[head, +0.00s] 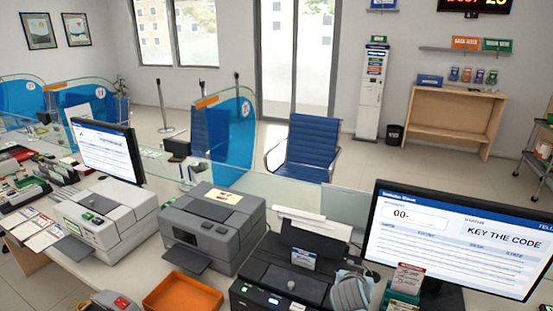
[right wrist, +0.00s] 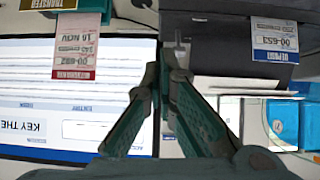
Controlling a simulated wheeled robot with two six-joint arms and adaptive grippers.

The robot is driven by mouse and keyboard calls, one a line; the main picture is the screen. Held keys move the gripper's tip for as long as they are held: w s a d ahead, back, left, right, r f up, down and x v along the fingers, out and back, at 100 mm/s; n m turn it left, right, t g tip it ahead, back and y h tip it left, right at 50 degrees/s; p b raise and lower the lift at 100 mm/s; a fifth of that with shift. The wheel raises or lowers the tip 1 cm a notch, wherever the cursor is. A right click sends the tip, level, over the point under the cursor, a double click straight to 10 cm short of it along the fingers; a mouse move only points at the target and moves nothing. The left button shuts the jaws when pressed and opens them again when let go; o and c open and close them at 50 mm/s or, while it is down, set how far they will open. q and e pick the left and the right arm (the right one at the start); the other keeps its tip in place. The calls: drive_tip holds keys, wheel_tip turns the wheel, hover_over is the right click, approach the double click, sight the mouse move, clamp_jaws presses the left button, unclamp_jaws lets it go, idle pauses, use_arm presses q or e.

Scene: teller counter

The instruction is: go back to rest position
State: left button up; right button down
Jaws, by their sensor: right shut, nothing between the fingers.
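My right gripper (right wrist: 168,76) fills the lower middle of the right wrist view. Its two greenish fingers converge at the tips, shut, with nothing held. In the head view, what appears to be my right gripper (head: 350,287) shows as a grey shape at the bottom, between the black printer and the right monitor. A deposit slip (right wrist: 274,40) is on the dark printer, to the right of the fingers. A red-edged transfer slip (right wrist: 82,48) is to their left, in front of the monitor. Both slips are apart from the fingers. My left gripper is not in view.
The right monitor (head: 460,240) reads "KEY THE CODE" and stands close to my right gripper. A black printer (head: 283,284), two grey machines (head: 212,228) (head: 106,212) and an orange tray (head: 182,296) line the counter. A glass screen (head: 262,190) runs behind them.

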drive_tip(key=s+d+f+n+g+y, duration=0.1)
drive_tip(key=s+f, duration=0.3)
drive_tip(key=s, duration=0.5)
drive_tip(key=s+d+f+n+g+y, duration=0.15)
drive_tip(key=s+f, duration=0.25)
drive_tip(key=s, duration=0.4)
drive_tip(key=s+a+n+g+y, duration=0.1)
drive_tip(key=s+a+n+g, duration=0.1)
drive_tip(key=s, duration=0.8)
drive_tip(key=s+a+n+g+y, duration=0.1)
drive_tip(key=s+a+n, duration=0.15)
drive_tip(key=s, duration=0.75)
wheel_tip(320, 180, down, 25)
drive_tip(key=s+d+g+b, duration=0.1)
drive_tip(key=s+d+b, duration=0.1)
drive_tip(key=b, duration=0.2)
drive_tip(key=s+f+m+g+b, duration=0.1)
drive_tip(key=s+f, duration=1.1)
drive_tip(key=s, duration=0.1)
drive_tip(key=shift+s+f+b, duration=0.15)
drive_tip(key=shift+f+b, duration=0.2)
drive_tip(key=shift+b, duration=0.05)
